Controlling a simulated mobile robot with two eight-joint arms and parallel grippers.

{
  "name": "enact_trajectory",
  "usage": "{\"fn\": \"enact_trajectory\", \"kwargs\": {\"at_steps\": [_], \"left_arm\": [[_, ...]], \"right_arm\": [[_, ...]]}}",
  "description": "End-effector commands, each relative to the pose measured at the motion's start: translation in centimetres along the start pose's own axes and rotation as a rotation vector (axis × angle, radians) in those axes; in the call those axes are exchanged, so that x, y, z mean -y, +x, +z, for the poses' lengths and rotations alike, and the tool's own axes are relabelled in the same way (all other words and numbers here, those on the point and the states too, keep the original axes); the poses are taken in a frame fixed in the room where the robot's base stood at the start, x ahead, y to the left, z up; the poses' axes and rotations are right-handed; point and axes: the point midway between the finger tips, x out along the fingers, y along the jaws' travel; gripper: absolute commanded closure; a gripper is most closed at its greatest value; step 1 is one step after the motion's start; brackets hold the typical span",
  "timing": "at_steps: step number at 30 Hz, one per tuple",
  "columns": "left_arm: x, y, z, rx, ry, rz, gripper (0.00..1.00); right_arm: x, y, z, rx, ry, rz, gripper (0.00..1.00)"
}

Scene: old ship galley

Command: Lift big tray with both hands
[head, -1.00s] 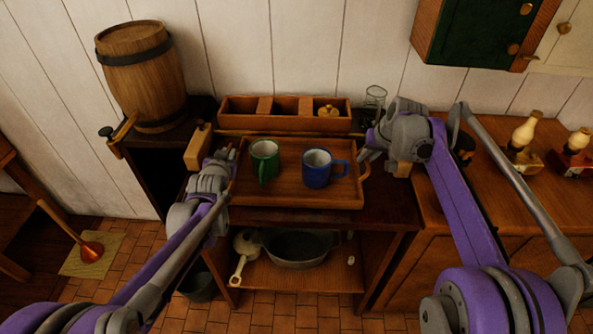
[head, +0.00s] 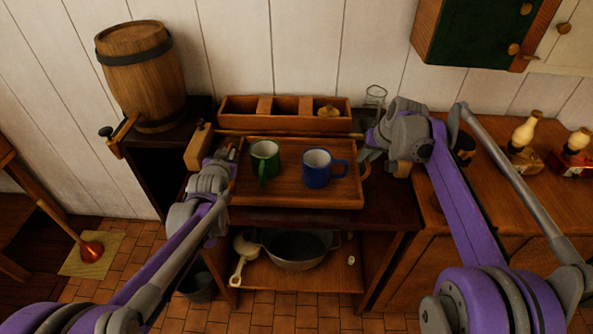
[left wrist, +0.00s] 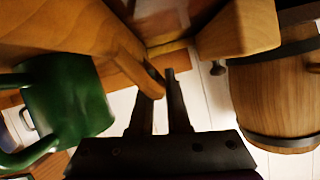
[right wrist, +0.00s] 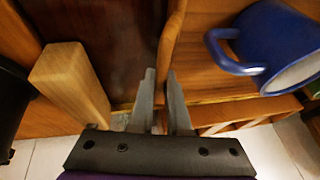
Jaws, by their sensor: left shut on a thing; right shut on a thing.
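The big wooden tray (head: 285,195) lies in the middle of the head view, level over the top of a dark wooden stand. A green mug (head: 264,160) and a blue mug (head: 318,168) stand upright on it. My left gripper (head: 228,155) is shut on the tray's left handle; the left wrist view shows the fingers (left wrist: 160,80) at the handle, with the green mug (left wrist: 65,100) close by. My right gripper (head: 366,158) is shut on the right handle; the right wrist view shows the fingers (right wrist: 162,78) around it. Whether the tray touches the stand is unclear.
A divided wooden box (head: 284,113) sits behind the tray, with a glass jar (head: 375,96) to its right. A barrel (head: 141,75) stands at the left. A pan (head: 297,248) lies on the shelf below. Oil lamps (head: 524,135) stand on the right counter.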

Motion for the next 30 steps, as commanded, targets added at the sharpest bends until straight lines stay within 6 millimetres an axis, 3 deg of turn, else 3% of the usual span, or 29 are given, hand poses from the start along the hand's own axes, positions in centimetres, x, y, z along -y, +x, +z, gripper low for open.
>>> {"fn": "enact_trajectory", "kwargs": {"at_steps": [17,30], "left_arm": [[0.1,-0.2,-0.6,-0.003,0.000,0.000,1.00],[1.1,-1.6,-5.3,-0.018,-0.001,-0.003,1.00]], "right_arm": [[0.1,-0.6,-0.3,-0.003,0.000,0.000,1.00],[1.1,-4.9,-2.6,-0.018,-0.003,-0.002,1.00]]}}
